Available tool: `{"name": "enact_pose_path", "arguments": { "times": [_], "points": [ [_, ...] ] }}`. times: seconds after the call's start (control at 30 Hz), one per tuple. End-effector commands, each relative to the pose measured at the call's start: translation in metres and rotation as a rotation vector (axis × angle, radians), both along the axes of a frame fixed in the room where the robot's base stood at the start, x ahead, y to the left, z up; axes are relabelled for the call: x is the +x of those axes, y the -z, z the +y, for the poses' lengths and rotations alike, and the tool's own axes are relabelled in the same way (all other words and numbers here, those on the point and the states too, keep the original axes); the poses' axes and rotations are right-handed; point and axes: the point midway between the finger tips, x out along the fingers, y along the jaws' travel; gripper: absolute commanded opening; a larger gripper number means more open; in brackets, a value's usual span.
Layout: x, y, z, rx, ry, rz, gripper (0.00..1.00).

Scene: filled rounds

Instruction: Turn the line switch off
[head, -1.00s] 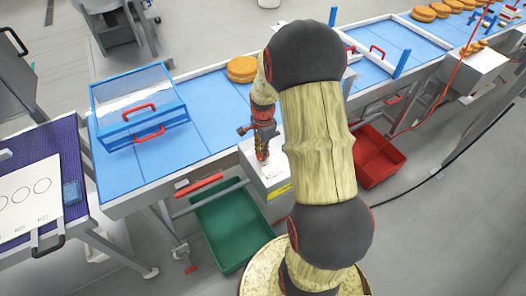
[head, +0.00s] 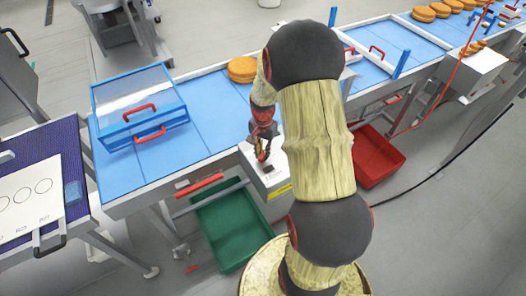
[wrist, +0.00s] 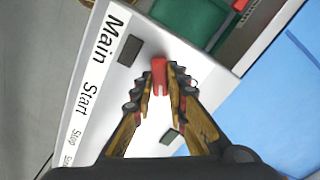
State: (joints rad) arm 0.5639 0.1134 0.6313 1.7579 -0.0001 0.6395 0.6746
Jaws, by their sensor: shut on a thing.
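The control box (head: 258,172) is white and stands at the near side of the blue conveyor. In the wrist view, its panel (wrist: 112,75) has the printed labels Main, Start and Stop, and a red switch lever (wrist: 159,78) sticks up from it. My gripper (wrist: 160,74) is shut on this red lever, one fingertip on each side. In the head view, my gripper (head: 263,157) reaches down onto the top of the box. The lever is too small to make out there, and the fingers partly hide the panel.
A blue-framed clear guard (head: 140,100) with red handles stands on the conveyor (head: 200,135). An orange round stack (head: 242,69) lies beyond my arm. A green crate (head: 225,235) and a red crate (head: 380,165) sit on the floor. Two dark rectangular parts lie on the panel.

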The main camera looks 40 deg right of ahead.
Motion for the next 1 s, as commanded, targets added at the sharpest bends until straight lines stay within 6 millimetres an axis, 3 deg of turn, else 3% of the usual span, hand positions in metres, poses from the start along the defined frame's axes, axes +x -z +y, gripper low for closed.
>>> {"name": "enact_pose_path", "arguments": {
  "times": [1.0],
  "points": [
    [0.0004, -0.0005, -0.0006, -0.001, -0.886, -0.002, 0.00]
  ]
}}
